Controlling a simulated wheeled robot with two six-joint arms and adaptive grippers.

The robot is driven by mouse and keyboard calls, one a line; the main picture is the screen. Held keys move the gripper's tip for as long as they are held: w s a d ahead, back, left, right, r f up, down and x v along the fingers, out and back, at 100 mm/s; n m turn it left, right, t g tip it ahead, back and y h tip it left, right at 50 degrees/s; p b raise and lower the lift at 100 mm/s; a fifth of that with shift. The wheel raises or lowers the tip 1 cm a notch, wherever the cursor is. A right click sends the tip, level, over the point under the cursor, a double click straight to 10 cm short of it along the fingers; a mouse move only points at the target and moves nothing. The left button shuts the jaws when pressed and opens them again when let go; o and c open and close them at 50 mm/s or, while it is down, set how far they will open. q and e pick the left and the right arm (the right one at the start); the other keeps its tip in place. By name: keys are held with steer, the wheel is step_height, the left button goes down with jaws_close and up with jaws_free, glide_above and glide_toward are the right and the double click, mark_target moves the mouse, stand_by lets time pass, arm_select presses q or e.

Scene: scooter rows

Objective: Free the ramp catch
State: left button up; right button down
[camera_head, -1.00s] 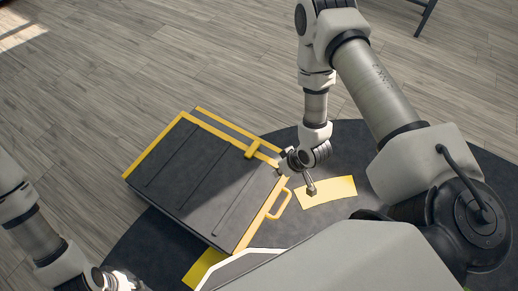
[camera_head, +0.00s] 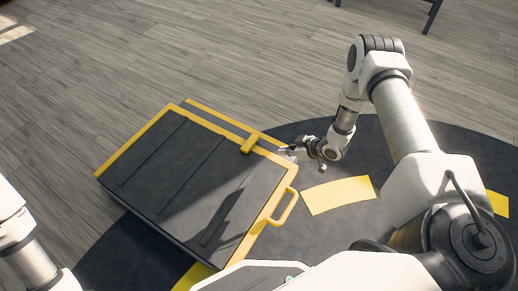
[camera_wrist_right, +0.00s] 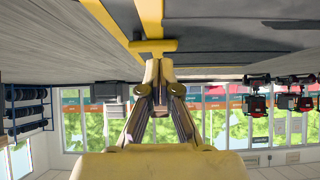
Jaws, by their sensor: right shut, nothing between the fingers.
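The ramp (camera_head: 185,180) is a dark grey panel with yellow edges, lying at a slant on the floor and a dark round mat. A small yellow catch (camera_head: 250,144) sits on its upper right yellow edge; it also shows in the right wrist view (camera_wrist_right: 153,46), just beyond the fingertips. A yellow handle (camera_head: 284,208) sticks out from its right side. My right gripper (camera_head: 284,150) is shut and empty, right of the catch; in the right wrist view its fingertips (camera_wrist_right: 158,66) are close to the catch. Whether they touch it I cannot tell. My left gripper is out of view.
A yellow patch (camera_head: 338,194) lies on the dark mat (camera_head: 400,150) right of the ramp. Wooden floor (camera_head: 230,60) beyond the ramp is clear. Dark furniture legs (camera_head: 432,17) stand at the top right. The right wrist view shows red scooters (camera_wrist_right: 256,105) in the background.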

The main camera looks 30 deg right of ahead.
mark_target(252, 149)
steer(key=b+x, duration=0.3)
steer(key=x, duration=0.2)
steer(key=b+x, duration=0.3)
steer(key=x, duration=0.2)
steer(key=shift+s+f, duration=0.1)
steer(key=shift+f, duration=0.25)
steer(key=w+a+b, duration=0.2)
steer(key=w, duration=0.1)
steer(key=shift+w+r, duration=0.1)
steer(key=shift+r, duration=0.05)
steer(key=shift+w+a+r, duration=0.1)
steer(key=shift+w+r, duration=0.05)
steer(key=shift+w, duration=0.05)
